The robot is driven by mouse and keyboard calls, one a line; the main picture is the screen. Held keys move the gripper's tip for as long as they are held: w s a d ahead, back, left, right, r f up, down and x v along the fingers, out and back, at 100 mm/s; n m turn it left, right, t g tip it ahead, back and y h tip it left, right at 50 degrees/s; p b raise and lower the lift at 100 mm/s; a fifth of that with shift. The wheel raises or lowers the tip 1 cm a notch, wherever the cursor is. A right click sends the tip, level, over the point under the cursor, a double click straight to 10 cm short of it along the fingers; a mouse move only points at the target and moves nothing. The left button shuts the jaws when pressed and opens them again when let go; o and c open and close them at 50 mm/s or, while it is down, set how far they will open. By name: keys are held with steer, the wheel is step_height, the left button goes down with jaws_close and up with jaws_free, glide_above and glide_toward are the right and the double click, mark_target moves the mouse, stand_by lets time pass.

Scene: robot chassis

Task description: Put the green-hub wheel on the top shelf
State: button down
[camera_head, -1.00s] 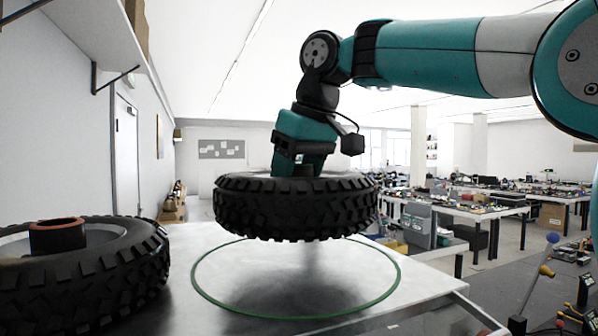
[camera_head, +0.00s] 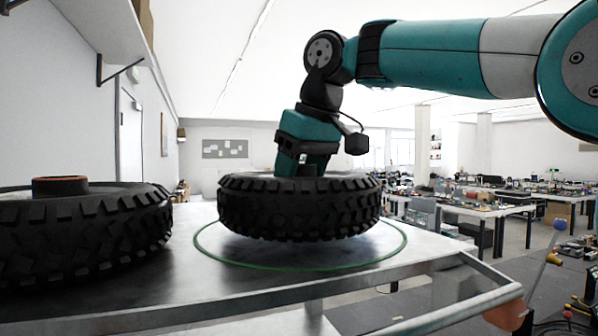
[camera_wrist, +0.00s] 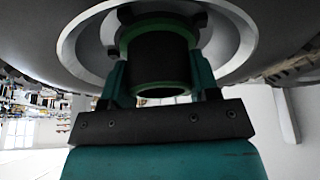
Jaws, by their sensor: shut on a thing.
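The green-hub wheel (camera_head: 298,208) is a black knobbly tyre, lying flat and held low above the metal top shelf (camera_head: 225,290). A gap and a shadow show under it, and a green ring (camera_head: 213,256) is marked on the shelf around the spot below. My gripper (camera_head: 301,172) points down into the wheel's middle. In the wrist view its fingers (camera_wrist: 158,82) are shut on the dark hub (camera_wrist: 158,60), one on each side; the hub has green rims. The tyre hides the fingertips in the head view.
A second wheel (camera_head: 85,232) with a red-brown hub (camera_head: 60,185) lies on the shelf at left, a small gap from the held wheel. A rail (camera_head: 470,300) runs along the shelf's front right edge. A wall shelf (camera_head: 100,30) hangs upper left.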

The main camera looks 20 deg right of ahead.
steer(key=shift+f+b, duration=0.4)
steer(key=shift+b, duration=0.15)
steer(key=shift+c, duration=1.4)
jaws_free()
